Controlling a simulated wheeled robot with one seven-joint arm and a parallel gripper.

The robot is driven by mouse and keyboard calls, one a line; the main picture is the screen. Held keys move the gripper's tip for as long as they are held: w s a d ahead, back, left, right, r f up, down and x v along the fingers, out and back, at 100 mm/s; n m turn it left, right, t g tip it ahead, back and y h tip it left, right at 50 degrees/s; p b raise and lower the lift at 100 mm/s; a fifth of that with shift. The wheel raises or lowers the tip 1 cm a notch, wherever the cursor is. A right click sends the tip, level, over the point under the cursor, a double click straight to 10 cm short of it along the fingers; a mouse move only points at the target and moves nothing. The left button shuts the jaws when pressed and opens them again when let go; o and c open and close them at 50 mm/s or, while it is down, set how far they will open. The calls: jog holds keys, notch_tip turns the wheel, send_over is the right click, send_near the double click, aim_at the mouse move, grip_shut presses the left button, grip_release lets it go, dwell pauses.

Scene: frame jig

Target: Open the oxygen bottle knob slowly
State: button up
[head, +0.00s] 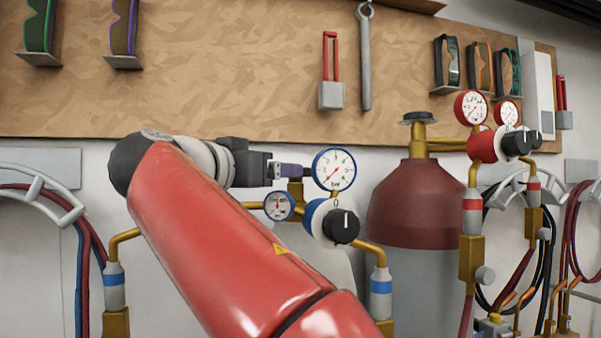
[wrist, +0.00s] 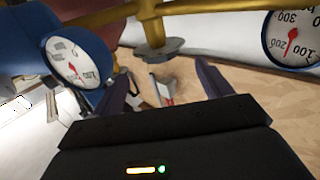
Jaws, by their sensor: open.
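The oxygen regulator has a large blue-rimmed gauge (head: 334,169), a smaller gauge (head: 278,206) and a black regulator knob (head: 341,226). Behind my arm, the pale oxygen bottle (head: 333,262) is partly hidden. In the wrist view, a grey round knob (wrist: 158,50) on a brass stem appears just beyond and between my fingertips; my fingers do not visibly touch it. In the head view this knob is hidden or cannot be made out behind my gripper. My gripper (head: 300,171) is open and empty, left of the large gauge; its spread fingers also show in the wrist view (wrist: 160,73).
A dark red bottle (head: 415,205) with red-rimmed gauges (head: 471,107) stands to the right. Brass pipes (head: 124,239) run close below my gripper. Behind is a wooden tool board (head: 220,70) with goggles and a wrench (head: 365,60). Hoses hang on both sides.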

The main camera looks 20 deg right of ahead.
jog(key=p+x, duration=0.1)
jog(key=x, duration=0.6)
jog(key=c, duration=1)
jog(key=shift+s+d+f+n+t+y+b, duration=0.15)
jog(key=shift+f+n+t+y+b, duration=0.05)
jog(key=shift+n+t+y+b, duration=0.5)
jog(key=shift+r+y, duration=0.15)
jog(key=shift+y, duration=0.15)
